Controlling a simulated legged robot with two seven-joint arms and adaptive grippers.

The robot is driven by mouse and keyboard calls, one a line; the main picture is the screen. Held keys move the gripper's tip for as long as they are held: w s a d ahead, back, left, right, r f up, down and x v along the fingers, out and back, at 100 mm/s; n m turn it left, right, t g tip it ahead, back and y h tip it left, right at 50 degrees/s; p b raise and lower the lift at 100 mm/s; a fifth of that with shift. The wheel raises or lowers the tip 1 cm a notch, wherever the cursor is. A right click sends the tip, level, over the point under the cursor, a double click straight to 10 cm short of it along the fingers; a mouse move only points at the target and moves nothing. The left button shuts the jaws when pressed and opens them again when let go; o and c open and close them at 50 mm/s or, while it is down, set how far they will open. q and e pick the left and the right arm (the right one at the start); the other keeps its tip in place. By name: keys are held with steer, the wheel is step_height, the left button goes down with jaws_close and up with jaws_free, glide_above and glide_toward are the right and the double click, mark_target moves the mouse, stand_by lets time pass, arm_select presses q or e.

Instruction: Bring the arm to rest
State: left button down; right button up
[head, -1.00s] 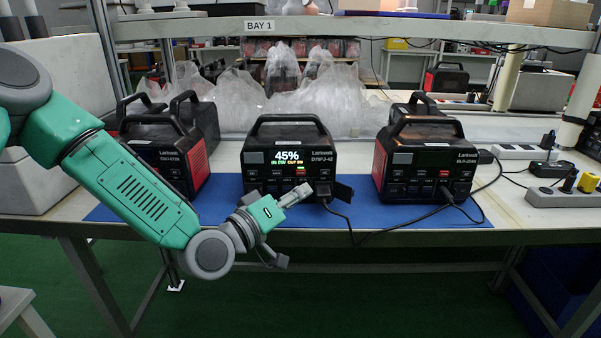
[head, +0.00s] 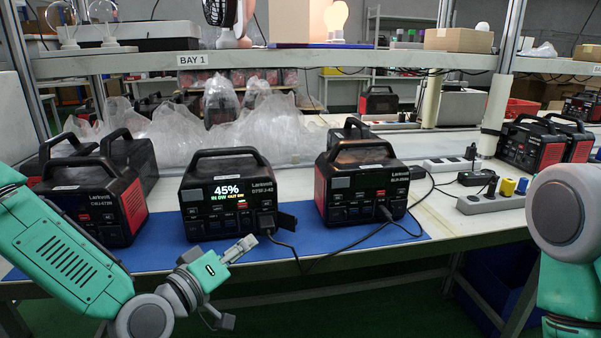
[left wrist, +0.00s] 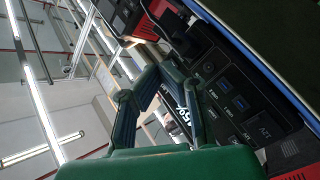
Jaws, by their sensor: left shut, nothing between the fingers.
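My left gripper (head: 240,248) is shut and empty in the head view. It is in front of the middle power station (head: 227,197), low at its right side, near the plug and cable at its socket. I cannot tell whether it touches anything. My left arm reaches in from the left, bent at the elbow. In the left wrist view the left gripper's fingers (left wrist: 160,100) show in front of a power station's socket panel (left wrist: 235,95). Part of my right arm (head: 570,230) shows at the right edge; its gripper is out of view.
The middle station's screen reads 45%. Other power stations stand left (head: 90,200) and right (head: 362,185) on a blue mat (head: 170,250) on the workbench. A black cable (head: 330,253) runs across the mat's front. Power strips (head: 490,203) lie to the right. A shelf marked BAY 1 spans above.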

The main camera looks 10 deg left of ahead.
arm_select(q)
steer(key=s+f+m+g+y+p, duration=0.35)
steer(key=s+f+g, duration=0.55)
steer(key=s+f, duration=0.75)
steer(key=s+a+f+g+y+p, duration=0.1)
steer(key=s+a+f+g+y, duration=0.1)
steer(key=s+a, duration=0.4)
steer(key=s+a+f+m+g+y+p, duration=0.1)
steer(key=s+a+f+g+y+p, duration=0.1)
steer(key=s, duration=0.8)
steer(key=a+f+g+y, duration=0.1)
steer(key=a+f+g, duration=0.1)
steer(key=a+f, duration=0.1)
steer(key=shift+s+a, duration=0.15)
steer(key=shift+a, duration=0.75)
steer(key=shift+f, duration=0.1)
